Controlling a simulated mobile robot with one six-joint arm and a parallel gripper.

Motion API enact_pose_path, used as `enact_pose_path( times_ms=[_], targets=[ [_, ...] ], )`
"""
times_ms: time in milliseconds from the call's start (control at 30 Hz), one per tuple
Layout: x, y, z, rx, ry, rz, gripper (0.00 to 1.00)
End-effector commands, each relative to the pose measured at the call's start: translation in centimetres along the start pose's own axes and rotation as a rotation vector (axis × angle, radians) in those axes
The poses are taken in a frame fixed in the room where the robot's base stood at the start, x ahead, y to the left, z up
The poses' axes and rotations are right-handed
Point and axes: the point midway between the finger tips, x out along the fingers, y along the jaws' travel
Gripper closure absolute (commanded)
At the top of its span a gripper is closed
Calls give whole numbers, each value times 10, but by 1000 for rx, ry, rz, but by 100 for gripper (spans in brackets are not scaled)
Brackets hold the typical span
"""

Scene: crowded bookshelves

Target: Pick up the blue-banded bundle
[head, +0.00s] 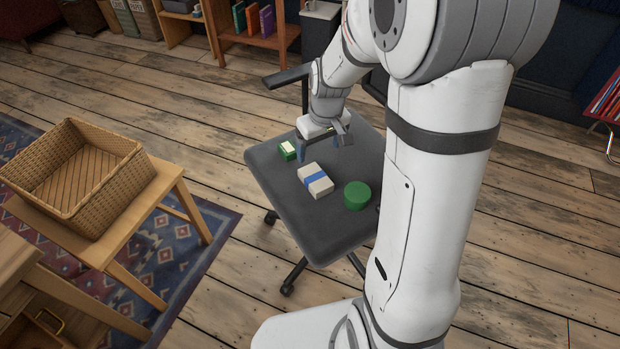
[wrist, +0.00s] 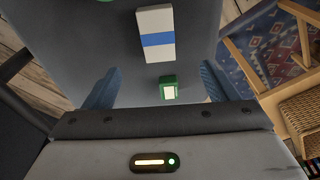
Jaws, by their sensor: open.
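The blue-banded bundle (head: 315,181) is a pale block with a blue strip around its middle. It lies on the dark grey chair seat (head: 290,222), and in the wrist view the bundle (wrist: 156,24) is at the top centre, ahead of the fingers. My gripper (head: 325,150) is above the seat at its far side, behind the bundle in the head view. In the wrist view my gripper (wrist: 155,88) is open, its two blue fingers wide apart with nothing held. A small green box (wrist: 169,88) with a pale top shows between the fingertips in that view.
The green box (head: 288,150) sits left of my gripper on the seat. A green round tin (head: 357,195) stands right of the bundle. The chair's armrest (head: 288,76) rises behind. A wicker basket (head: 128,200) on a wooden table (head: 186,212) is at left.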

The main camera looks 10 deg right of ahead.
Motion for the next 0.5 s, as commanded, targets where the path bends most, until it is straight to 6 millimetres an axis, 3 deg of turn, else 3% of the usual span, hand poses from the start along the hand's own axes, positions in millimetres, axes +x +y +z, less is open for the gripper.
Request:
enact_pose_path(
  times_ms=[33, 100, 500],
  targets=[
    [29, 2, -1, -9, -5, -2, 20],
    [44, 4, -5, -20, -6, -4, 20],
    [87, 6, -8, -35, -8, -6, 20]
  ],
)
